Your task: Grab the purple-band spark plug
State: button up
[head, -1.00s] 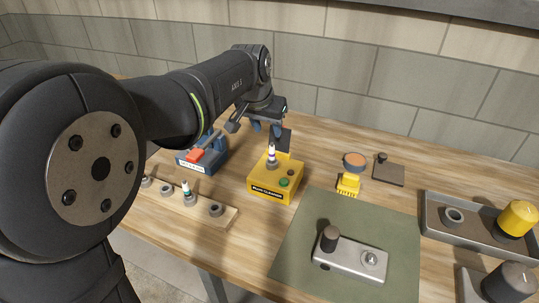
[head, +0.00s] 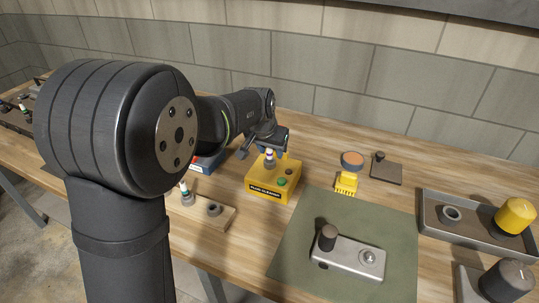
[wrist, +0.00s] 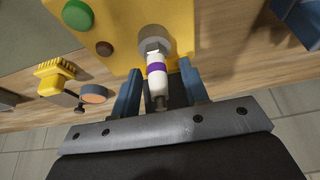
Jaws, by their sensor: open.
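The purple-band spark plug (head: 269,158) stands upright in the top of the yellow plug cleaner box (head: 262,191). In the wrist view the plug (wrist: 156,84) shows a white body, a purple band and a metal hex base seated in the yellow box (wrist: 120,14). My gripper (wrist: 160,68) is open, with one blue finger on each side of the plug. A gap shows between the plug and each finger. In the head view my gripper (head: 273,153) is low at the back of the box, level with the plug, its fingers partly hidden.
A wooden rack (head: 222,222) with another banded plug (head: 185,192) lies left of the box. To the right are a yellow brush (head: 346,183), a round tin (head: 352,160) and a green mat (head: 300,265) bearing a metal part (head: 345,258). A grey tray (head: 465,238) sits farther right.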

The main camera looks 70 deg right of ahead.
grip_shut()
jog(key=shift+r, duration=0.15)
